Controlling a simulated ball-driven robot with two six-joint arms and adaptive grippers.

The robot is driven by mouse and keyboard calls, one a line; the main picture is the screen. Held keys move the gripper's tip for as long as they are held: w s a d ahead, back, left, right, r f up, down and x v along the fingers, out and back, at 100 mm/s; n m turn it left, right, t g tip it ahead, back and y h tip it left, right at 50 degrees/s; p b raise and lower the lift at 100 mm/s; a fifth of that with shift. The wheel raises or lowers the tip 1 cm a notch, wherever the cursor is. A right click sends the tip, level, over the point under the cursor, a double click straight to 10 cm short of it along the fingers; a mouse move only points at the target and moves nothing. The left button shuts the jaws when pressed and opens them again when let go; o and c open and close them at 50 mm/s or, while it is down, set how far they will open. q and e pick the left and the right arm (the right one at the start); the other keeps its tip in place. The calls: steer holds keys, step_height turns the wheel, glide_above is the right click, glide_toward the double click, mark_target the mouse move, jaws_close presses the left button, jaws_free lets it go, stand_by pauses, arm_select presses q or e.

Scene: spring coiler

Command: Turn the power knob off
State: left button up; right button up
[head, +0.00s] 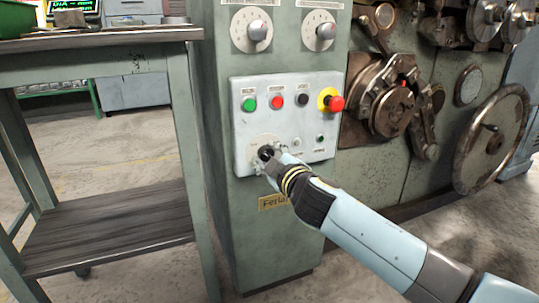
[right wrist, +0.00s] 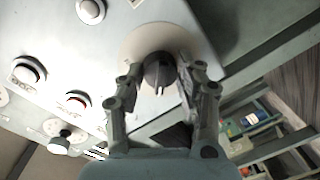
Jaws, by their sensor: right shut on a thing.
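The black power knob (head: 266,152) sits on a pale round plate at the lower left of the light grey control panel (head: 308,87). In the right wrist view the knob (right wrist: 159,72) shows a white pointer line on it, directed towards my gripper. My right gripper (head: 268,158) reaches the knob from the lower right, and its fingers partly hide it. In the right wrist view my right gripper (right wrist: 163,78) has one finger on each side of the knob and is shut on it. My left gripper is in neither view.
On the panel above the knob are a green button (head: 249,104), a red button (head: 277,100), a black button (head: 303,99) and a red emergency stop (head: 335,103) on yellow. Two dials sit higher up. A wheeled workbench (head: 110,219) stands left; a handwheel (head: 491,139) is at right.

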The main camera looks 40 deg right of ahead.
steer(key=shift+n, duration=0.3)
stand_by(0.4)
steer(key=o, duration=1.1)
steer(key=shift+o, duration=0.2)
steer(key=shift+s+a, duration=0.1)
steer(key=shift+s, duration=0.05)
steer(key=f+v, duration=0.1)
steer(key=v, duration=1)
steer(key=shift+s+r, duration=0.35)
steer(key=shift+r, duration=0.15)
steer(key=shift+a, duration=0.15)
